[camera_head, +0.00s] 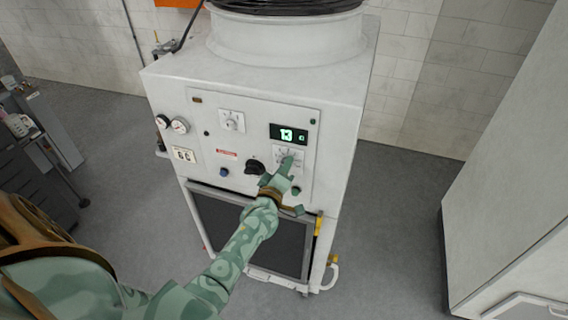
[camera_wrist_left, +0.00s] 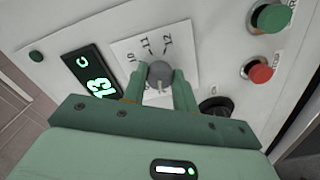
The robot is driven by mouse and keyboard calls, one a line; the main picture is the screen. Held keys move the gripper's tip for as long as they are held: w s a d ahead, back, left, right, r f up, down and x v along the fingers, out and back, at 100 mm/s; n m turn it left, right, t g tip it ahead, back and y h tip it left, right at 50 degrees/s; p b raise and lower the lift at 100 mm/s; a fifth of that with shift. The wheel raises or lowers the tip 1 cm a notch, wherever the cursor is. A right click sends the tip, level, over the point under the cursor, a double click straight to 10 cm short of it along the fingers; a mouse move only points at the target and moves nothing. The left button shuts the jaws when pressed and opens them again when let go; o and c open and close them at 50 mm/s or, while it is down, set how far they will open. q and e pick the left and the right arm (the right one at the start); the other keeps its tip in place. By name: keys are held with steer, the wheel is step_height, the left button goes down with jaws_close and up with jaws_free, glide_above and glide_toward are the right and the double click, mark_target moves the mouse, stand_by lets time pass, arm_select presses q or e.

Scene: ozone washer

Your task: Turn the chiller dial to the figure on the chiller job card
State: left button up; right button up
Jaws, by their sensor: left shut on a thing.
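The chiller (camera_head: 255,85) is a white cabinet with a control panel on its front. Its dial is a round grey knob (camera_wrist_left: 160,72) on a white scale plate (camera_wrist_left: 128,50), where 10, 11 and 12 show. My left gripper (camera_head: 288,160) reaches up to this plate, and its fingers (camera_wrist_left: 161,84) are shut on the knob, one on each side. The green display (camera_head: 289,134) above the dial reads 13, and it also shows in the wrist view (camera_wrist_left: 91,80). My right gripper is out of view.
A second dial plate (camera_head: 232,121), a black rotary switch (camera_head: 255,167) and two gauges (camera_head: 180,126) are on the chiller's front. Green (camera_wrist_left: 270,18) and red (camera_wrist_left: 260,72) buttons sit near the gripper. A white cabinet (camera_head: 512,190) stands at the right; grey floor (camera_head: 400,200) lies between.

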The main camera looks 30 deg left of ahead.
arm_select(q)
steer(key=n+p, duration=0.1)
steer(key=n, duration=0.7)
steer(key=shift+n, duration=0.6)
steer(key=o, duration=1)
steer(key=shift+w, duration=0.1)
steer(key=v, duration=1.6)
